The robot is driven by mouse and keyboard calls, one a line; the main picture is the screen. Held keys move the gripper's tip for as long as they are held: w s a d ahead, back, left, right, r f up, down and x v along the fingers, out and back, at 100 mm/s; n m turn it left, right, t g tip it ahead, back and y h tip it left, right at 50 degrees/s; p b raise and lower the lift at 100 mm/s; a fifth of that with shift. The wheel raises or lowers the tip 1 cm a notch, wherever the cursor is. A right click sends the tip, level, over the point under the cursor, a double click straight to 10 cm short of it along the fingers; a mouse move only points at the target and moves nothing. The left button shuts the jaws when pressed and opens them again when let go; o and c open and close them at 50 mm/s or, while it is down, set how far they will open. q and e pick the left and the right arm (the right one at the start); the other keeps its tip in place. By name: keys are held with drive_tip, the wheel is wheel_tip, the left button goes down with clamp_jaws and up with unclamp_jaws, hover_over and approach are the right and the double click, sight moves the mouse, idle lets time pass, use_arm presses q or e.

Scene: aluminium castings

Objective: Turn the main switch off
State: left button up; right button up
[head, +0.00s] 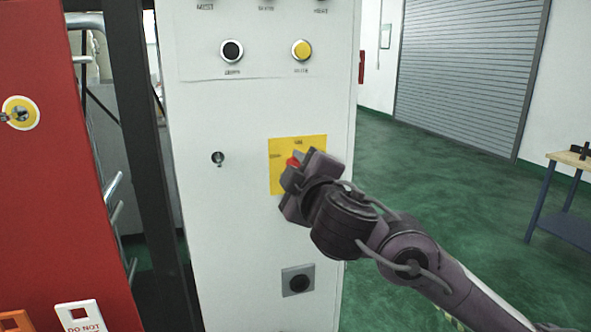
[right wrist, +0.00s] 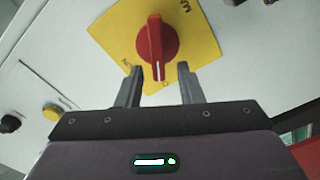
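The main switch is a red rotary knob (right wrist: 157,42) on a square yellow plate (right wrist: 112,31) on the white cabinet front. In the head view a bit of the red knob (head: 293,162) shows on the yellow plate (head: 312,146); my right gripper hides the rest. In the right wrist view my right gripper (right wrist: 160,76) is open. Its two fingers are apart, one on each side of the knob's lower end, which carries a white mark. I cannot tell whether they touch it. Plate lettering is partly readable, with "ON" at lower left. My left gripper is not in view.
The white cabinet (head: 235,250) also carries a black button (head: 231,51), a yellow button (head: 301,49), a keyhole (head: 218,158) and a grey socket (head: 298,281). A red panel (head: 50,180) stands at left. Green floor and a blue-legged table (head: 566,222) lie right.

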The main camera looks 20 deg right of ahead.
drive_tip(key=s+p, duration=0.1)
drive_tip(key=s, duration=0.6)
drive_tip(key=shift+s+d, duration=0.15)
drive_tip(key=shift+s, duration=0.25)
